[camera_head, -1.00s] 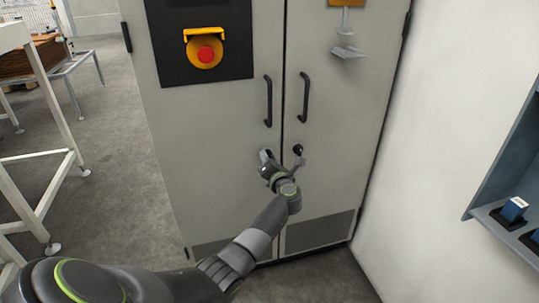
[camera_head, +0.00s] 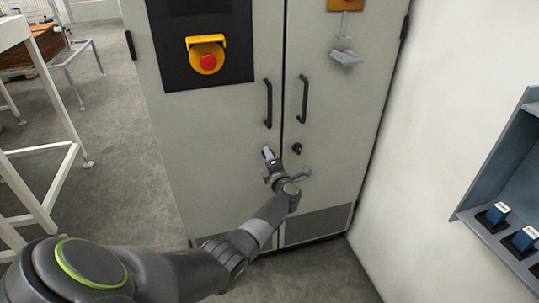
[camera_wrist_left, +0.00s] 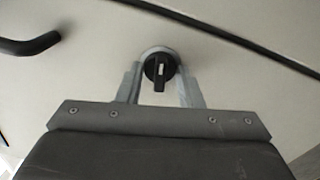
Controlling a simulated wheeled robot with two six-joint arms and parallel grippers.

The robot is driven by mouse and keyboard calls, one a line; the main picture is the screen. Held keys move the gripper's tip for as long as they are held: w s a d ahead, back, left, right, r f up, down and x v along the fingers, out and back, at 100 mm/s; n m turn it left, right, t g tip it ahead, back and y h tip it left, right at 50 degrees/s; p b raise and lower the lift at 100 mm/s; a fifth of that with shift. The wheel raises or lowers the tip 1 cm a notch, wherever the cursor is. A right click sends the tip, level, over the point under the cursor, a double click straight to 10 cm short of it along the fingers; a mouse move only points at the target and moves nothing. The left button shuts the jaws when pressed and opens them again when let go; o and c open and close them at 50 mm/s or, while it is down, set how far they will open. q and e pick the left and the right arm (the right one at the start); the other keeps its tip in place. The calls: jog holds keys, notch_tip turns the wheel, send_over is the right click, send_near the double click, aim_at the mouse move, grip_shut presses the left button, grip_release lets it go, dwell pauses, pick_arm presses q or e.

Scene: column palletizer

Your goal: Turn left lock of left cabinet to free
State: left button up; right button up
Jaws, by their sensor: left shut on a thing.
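The left cabinet (camera_head: 215,130) is a tall grey two-door cabinet. In the left wrist view its left lock (camera_wrist_left: 159,70), a round black knob with a white mark, sits between the two light grey fingers of my left gripper (camera_wrist_left: 160,75). The knob's grip and mark stand about vertical in that picture. My left gripper (camera_head: 269,154) is shut on the lock at the left door and hides most of it in the head view. A second black lock (camera_head: 297,148) shows on the right door. My right gripper is not in view.
Black bar handles (camera_head: 268,103) and (camera_head: 303,99) stand out above the locks. A red emergency button (camera_head: 207,62) is higher on the left door. A wall closes the right side, with a shelf (camera_head: 480,222) holding blue items. A white frame (camera_head: 45,130) stands at left.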

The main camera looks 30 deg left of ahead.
pick_arm(q)
jog(key=shift+m+p, duration=0.6)
jog(key=shift+m, duration=0.5)
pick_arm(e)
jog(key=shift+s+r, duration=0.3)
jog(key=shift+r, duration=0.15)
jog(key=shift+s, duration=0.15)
pick_arm(q)
jog(key=o, duration=1)
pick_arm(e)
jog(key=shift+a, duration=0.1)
